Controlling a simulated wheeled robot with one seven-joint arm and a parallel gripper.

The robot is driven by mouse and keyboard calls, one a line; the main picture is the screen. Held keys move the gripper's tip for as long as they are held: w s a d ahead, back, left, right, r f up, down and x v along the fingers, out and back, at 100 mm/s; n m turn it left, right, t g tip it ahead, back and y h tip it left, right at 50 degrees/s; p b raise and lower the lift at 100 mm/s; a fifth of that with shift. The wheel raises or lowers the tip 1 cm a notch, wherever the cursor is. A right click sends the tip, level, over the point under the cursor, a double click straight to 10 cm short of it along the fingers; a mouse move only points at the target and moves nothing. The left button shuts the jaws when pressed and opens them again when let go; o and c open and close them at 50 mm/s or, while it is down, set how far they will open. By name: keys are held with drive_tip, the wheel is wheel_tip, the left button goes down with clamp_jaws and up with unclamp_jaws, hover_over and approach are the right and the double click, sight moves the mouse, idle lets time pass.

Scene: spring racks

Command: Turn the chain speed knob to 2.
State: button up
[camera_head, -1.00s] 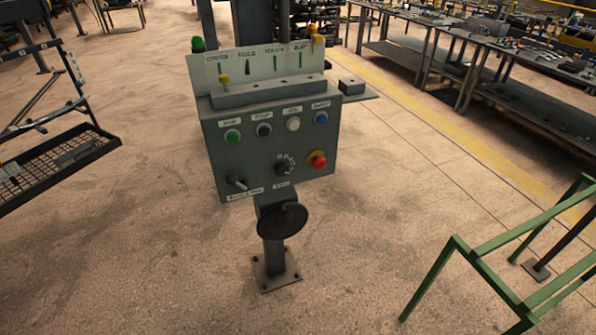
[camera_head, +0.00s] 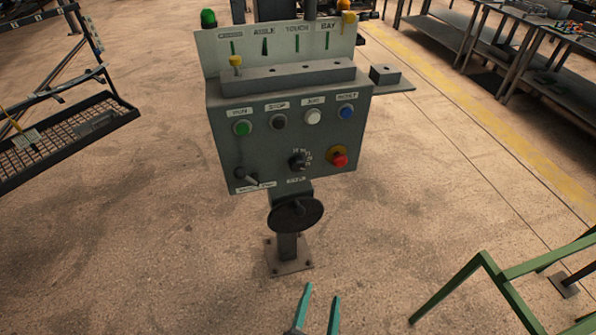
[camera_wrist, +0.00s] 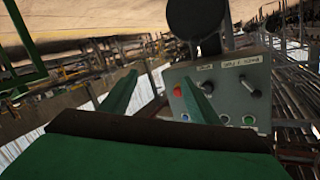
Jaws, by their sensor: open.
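The dark round knob (camera_head: 298,161) with small numbers around it, which looks like the chain speed knob, is on the lower middle of the grey control box (camera_head: 225,165). Its pointer setting is too small to read. In the wrist view, where the box appears upside down, the knob (camera_wrist: 206,87) is just right of the red button, close to a finger in the picture. My gripper (camera_head: 322,293) has teal fingers, open and empty, at the bottom of the head view. It is apart from the box. The wrist view also shows the gripper's spread fingers (camera_wrist: 159,81).
A red emergency button (camera_head: 339,160) is right of the knob; a lever switch (camera_head: 246,176) is left. Green, dark, white and blue buttons line the row above. A black handwheel (camera_head: 296,214) juts out below the box. A green frame (camera_head: 485,268) stands at lower right.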

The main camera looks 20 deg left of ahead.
drive_tip(key=w+a+r+y, duration=0.2)
drive_tip(key=w+a+r, duration=0.25)
drive_tip(key=w, duration=0.45)
drive_tip(key=n+y, duration=0.2)
drive_tip(key=y, duration=0.3)
approach(298, 168)
drive_tip(key=x, duration=0.8)
drive_tip(key=shift+w+a, duration=0.15)
drive_tip(key=shift+w, duration=0.2)
drive_tip(key=c, duration=1.1)
